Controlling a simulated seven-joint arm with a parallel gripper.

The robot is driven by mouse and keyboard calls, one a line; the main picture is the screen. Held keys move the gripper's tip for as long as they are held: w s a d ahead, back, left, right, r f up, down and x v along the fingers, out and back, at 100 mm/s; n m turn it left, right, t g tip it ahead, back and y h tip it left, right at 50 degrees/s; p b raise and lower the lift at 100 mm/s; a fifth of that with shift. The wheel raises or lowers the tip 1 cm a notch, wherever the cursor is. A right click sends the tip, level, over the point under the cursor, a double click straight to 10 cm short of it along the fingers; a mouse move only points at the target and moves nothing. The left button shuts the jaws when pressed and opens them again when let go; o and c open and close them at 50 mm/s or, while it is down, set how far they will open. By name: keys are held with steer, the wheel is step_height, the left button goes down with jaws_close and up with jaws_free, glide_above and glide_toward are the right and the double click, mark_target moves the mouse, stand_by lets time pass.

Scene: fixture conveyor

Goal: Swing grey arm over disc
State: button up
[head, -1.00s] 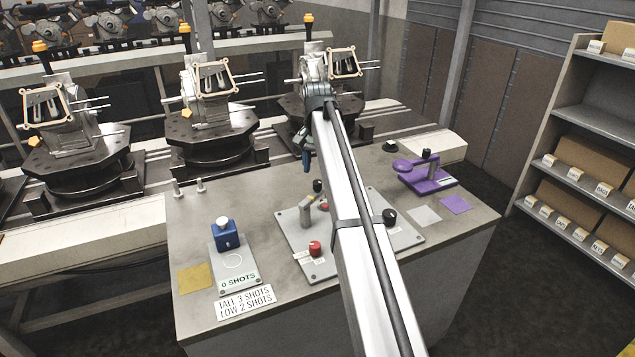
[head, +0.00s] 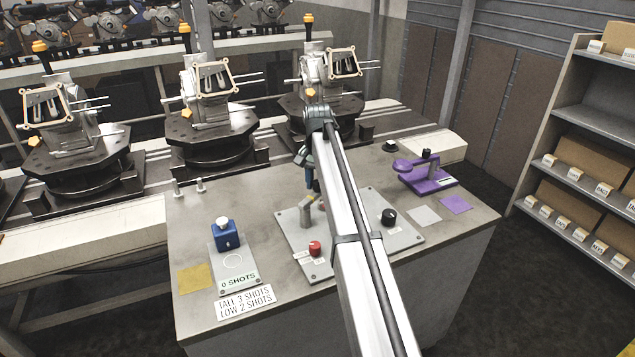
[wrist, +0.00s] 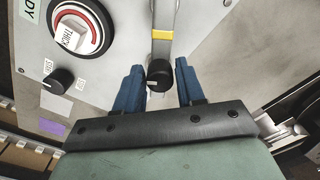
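The grey arm (head: 307,214) is a short lever with a yellow band on the grey panel. Its yellow-banded bar also shows in the wrist view (wrist: 162,48), with a black knob (wrist: 159,74) at the near end. My gripper (wrist: 160,80) is open, its blue fingertips on either side of this knob with little gap; I cannot tell if they touch it. In the head view my gripper (head: 311,178) is just above the lever. A round dial with a red ring (wrist: 107,27), the likely disc, lies left of the bar in the wrist view; my arm mostly hides it in the head view.
The grey panel (head: 293,228) also carries a red knob (head: 314,248) and a black knob (head: 389,217). A blue dispenser (head: 228,238) stands left, a purple fixture (head: 428,178) right. Engines on turntables (head: 213,140) line the conveyor behind the bench.

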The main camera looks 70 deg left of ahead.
jaws_close()
stand_by(0.5)
steer(key=d+m, duration=0.7)
steer(key=m, duration=0.7)
steer(key=shift+s, duration=0.25)
steer(key=shift+d, duration=0.15)
stand_by(0.4)
steer(key=shift+o, duration=1.7)
jaws_free()
